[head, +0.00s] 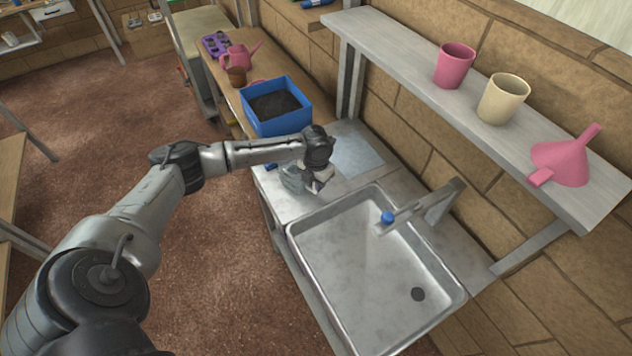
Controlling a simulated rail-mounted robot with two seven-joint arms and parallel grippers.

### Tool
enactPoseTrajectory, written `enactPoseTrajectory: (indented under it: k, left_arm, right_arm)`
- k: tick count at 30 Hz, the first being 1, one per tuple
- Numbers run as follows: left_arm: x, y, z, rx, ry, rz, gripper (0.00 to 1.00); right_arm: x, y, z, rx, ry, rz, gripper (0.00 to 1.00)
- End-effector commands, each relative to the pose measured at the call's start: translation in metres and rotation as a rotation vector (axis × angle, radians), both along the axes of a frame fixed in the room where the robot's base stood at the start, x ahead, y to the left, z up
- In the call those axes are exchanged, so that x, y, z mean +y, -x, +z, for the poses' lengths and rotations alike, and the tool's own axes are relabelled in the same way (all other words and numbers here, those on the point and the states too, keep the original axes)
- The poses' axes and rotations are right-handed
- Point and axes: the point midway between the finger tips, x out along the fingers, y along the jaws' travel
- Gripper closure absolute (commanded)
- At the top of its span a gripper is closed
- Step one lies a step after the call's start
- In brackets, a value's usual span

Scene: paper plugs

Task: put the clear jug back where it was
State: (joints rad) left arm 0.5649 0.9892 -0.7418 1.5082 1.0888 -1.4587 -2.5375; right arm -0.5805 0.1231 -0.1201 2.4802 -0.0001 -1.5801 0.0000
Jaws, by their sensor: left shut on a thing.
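The clear jug (292,179) shows as a small, grey, see-through shape at the left edge of the counter beside the sink. My left gripper (318,184) reaches in from the left and is shut on the jug, pointing down. The gripper hides part of the jug. I cannot tell whether the jug's base touches the counter. My right gripper is not in view.
A steel sink (306,228) with a blue-marked tap (430,207) is in front. A pale sheet (357,150) lies behind the gripper. A blue soil box (285,126) stands beyond. The shelf (395,62) holds two cups and a pink funnel (563,162).

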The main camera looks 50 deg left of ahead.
Motion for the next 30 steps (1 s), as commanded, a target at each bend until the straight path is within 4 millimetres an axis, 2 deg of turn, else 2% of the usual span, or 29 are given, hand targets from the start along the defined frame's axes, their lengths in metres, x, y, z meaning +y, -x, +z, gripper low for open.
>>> enactPoseTrajectory:
  k: [12, 13, 20, 30]
  left_arm:
    - [0.0003, -0.0002, -0.0045, -0.001, -0.001, 0.000, 1.00]
    - [0.0004, -0.0001, -0.0041, -0.001, -0.001, 0.000, 0.74]
    - [0.0003, -0.0001, -0.0040, -0.001, -0.001, 0.000, 0.52]
    - [0.0004, -0.0006, 0.0018, -0.003, -0.001, 0.000, 0.51]
  right_arm:
    - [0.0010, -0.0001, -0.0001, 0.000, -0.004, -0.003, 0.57]
    - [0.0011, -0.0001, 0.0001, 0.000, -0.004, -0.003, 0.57]
    - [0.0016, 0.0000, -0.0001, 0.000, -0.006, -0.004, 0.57]
    - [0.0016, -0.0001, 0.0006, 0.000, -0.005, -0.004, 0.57]
